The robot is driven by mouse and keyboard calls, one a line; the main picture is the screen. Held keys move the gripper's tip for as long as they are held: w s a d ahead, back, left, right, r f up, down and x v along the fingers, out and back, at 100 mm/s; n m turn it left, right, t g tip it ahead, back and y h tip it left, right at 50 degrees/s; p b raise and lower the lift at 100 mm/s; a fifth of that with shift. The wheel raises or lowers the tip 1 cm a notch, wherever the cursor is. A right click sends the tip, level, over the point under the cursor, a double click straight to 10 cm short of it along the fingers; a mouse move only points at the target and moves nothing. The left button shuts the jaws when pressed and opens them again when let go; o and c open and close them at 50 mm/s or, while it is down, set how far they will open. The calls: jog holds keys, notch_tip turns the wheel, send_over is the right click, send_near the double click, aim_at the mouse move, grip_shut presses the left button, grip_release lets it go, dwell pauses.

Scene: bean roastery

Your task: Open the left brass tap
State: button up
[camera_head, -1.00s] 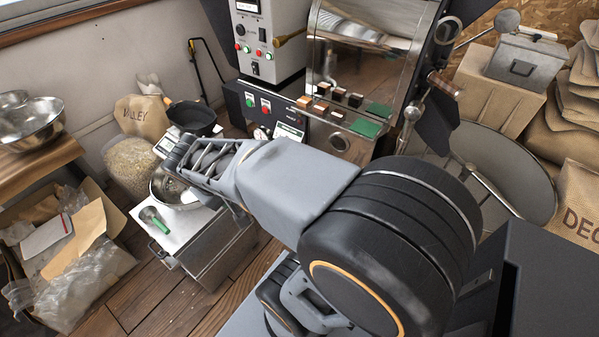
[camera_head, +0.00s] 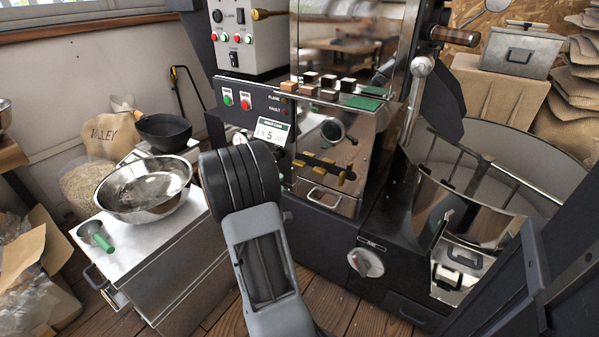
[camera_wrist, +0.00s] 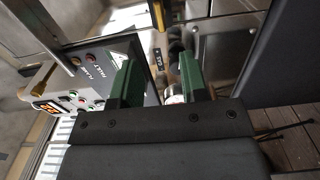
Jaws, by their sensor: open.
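Small brass fittings sit on the shiny front of the roaster in the head view, just above a metal drawer handle. The left brass tap appears to be the left one (camera_head: 300,163); another brass fitting (camera_head: 345,174) is to its right. They are too small to tell how their levers stand. My gripper (camera_wrist: 161,78) shows in the wrist view, its two green-padded fingers apart with nothing held between them. Beyond the fingers are shiny metal and a brass piece (camera_wrist: 157,12) near the top; I cannot tell which fitting it is. My arm hides the gripper in the head view.
The roaster's control panel (camera_head: 265,108) is left of the brass fittings. A white dial (camera_head: 366,262) is low on its front. A steel bowl (camera_head: 143,188) and green-handled scoop (camera_head: 96,236) rest on a metal cabinet at left. The round cooling tray (camera_head: 540,150) is at right.

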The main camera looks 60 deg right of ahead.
aim_at(299, 162)
jog(key=d+b, duration=0.2)
jog(key=d, duration=1.1)
grip_shut()
jog(key=shift+d, duration=0.25)
jog(key=shift+a, duration=0.15)
